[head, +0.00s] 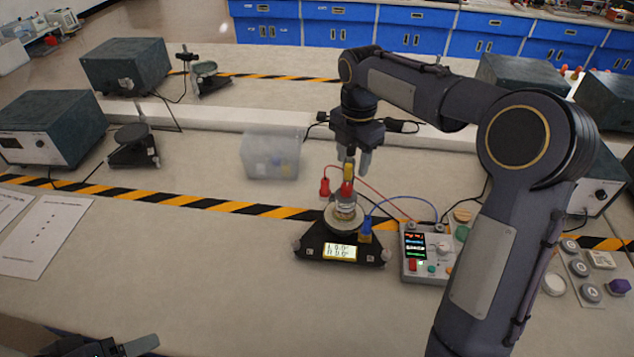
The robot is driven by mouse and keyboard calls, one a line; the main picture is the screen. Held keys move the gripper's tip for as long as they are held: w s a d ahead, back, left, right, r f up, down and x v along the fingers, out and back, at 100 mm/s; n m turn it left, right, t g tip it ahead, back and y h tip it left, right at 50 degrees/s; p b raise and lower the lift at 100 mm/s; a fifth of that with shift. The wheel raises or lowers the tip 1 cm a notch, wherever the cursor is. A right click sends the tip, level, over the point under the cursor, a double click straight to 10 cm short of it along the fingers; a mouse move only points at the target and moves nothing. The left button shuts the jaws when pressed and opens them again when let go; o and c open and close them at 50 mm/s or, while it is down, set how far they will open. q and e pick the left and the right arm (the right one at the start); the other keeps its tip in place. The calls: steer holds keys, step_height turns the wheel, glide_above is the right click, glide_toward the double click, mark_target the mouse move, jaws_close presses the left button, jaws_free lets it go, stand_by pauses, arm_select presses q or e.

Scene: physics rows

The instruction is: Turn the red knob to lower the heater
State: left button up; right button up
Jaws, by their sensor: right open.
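A small stand with a lit display (340,252) sits on the bench in the middle, with a round plate and a clear vessel (345,212) on it. A red piece (347,190) with a yellow top (349,172) stands upright above the vessel; I cannot tell whether this is the red knob. My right gripper (354,162) points down just over the yellow top, open, its fingers near the top's sides; contact is unclear. A red plug (325,187) and a blue plug (365,230) are beside the vessel. My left gripper (120,348) is partly cut off at lower left.
A control box (413,276) with displays and a pale dial (443,248) stands right of the stand, joined by red and blue wires. A translucent bin (270,153) is behind to the left. Round weights (590,292) lie right, beyond my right arm.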

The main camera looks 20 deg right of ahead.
mark_target(347, 186)
steer(key=shift+w+a+f+n, duration=0.2)
steer(key=shift+w+f+n, duration=0.1)
steer(key=shift+w, duration=0.05)
steer(key=shift+f, duration=0.3)
step_height(347, 186, down, 7)
steer(key=shift+p, duration=0.3)
steer(key=shift+c, duration=0.4)
steer(key=c, duration=0.9)
